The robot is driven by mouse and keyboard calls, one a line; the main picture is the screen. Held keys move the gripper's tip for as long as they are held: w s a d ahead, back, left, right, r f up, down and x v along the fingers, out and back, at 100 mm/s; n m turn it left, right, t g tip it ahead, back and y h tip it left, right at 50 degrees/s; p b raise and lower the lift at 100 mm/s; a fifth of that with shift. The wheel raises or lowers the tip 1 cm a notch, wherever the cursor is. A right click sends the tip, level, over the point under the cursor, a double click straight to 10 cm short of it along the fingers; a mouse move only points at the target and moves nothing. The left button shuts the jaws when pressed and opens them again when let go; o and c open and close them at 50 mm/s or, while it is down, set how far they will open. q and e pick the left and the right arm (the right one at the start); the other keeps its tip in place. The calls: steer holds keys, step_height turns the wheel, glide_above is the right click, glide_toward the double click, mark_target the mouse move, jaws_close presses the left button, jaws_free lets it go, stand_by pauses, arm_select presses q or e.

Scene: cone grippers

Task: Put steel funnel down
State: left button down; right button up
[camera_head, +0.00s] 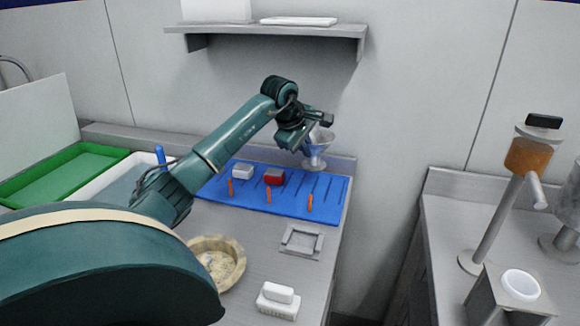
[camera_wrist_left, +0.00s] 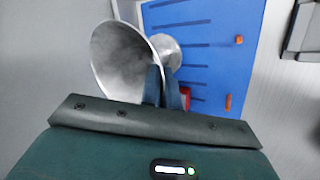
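The steel funnel (camera_head: 318,148) is a shiny cone with its wide mouth up, at the far right corner of the blue mat (camera_head: 222,192). My left gripper (camera_head: 306,147) is at its rim, reaching in from the left. In the left wrist view the funnel (camera_wrist_left: 124,62) opens toward the camera, and the two fingers (camera_wrist_left: 164,88) are close together at its rim, shut on it. The funnel's lower end lies over the mat's edge area; I cannot tell whether it touches. My right gripper is not in view.
A round bowl (camera_head: 218,262), a grey square holder (camera_head: 301,242) and a white brush-like item (camera_head: 278,299) are nearer. A wall shelf (camera_head: 270,31) hangs above. A gap separates the right counter (camera_head: 440,215).

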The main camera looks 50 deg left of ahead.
arm_select(q)
step_height(320, 180, down, 3)
steer(key=shift+r, duration=0.15)
step_height(320, 180, down, 4)
steer(key=shift+r, duration=0.15)
steer(key=shift+f, duration=0.2)
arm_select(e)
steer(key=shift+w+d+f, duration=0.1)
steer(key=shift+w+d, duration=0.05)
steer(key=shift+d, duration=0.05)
arm_select(q)
steer(key=c, duration=2.1)
jaws_free()
steer(key=shift+f, duration=0.2)
steer(key=o, duration=0.5)
steer(key=shift+c, duration=0.2)
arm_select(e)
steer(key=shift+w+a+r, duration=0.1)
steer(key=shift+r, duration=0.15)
arm_select(q)
steer(key=shift+r, duration=0.1)
